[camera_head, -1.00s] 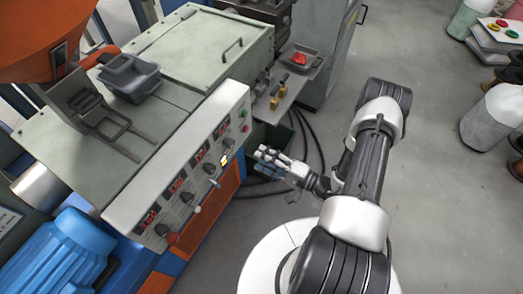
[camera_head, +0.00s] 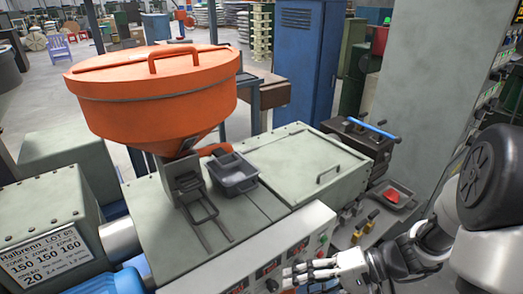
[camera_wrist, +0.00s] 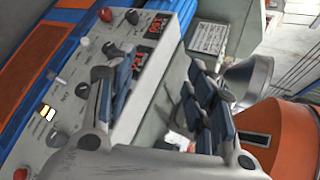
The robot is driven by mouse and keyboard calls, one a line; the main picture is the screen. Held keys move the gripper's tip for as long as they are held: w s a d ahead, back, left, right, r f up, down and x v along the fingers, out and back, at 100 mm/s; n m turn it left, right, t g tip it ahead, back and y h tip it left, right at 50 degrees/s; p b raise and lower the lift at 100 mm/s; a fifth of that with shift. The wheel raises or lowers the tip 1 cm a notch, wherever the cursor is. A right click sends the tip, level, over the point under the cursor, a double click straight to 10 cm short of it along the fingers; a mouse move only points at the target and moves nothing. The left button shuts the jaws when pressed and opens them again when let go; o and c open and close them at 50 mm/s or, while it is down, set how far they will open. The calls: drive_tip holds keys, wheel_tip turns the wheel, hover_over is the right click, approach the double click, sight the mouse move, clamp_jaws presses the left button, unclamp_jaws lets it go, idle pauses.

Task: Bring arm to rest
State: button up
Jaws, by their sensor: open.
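My gripper (camera_head: 296,272) is at the bottom of the head view, in front of the machine's control panel (camera_head: 262,262), with my arm coming in from the right. In the wrist view my gripper (camera_wrist: 160,95) has its two blue-grey padded fingers spread wide apart, with nothing between them. Behind the fingers lies the control panel (camera_wrist: 140,18) with its knobs and red displays. I cannot tell the exact gap between fingers and panel.
An orange hopper (camera_head: 150,95) stands on the grey-green machine, with a grey tray (camera_head: 234,182) beside it. A side shelf at the right holds a small tray (camera_head: 400,204) with a red item. A blue cabinet (camera_head: 305,55) stands behind.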

drive_tip(key=s+d+r+n+t+h, duration=0.2)
drive_tip(key=s+d+r+t+h, duration=0.2)
drive_tip(key=s+r+h, duration=0.6)
wheel_tip(320, 180, up, 3)
drive_tip(key=shift+s+d+f+t+h, duration=0.1)
drive_tip(key=shift+s+d+t+h, duration=0.45)
drive_tip(key=shift+h, duration=0.65)
drive_tip(key=shift+w+d+g, duration=0.1)
drive_tip(key=shift+w+g, duration=0.05)
drive_tip(key=shift+g, duration=0.1)
idle(0.5)
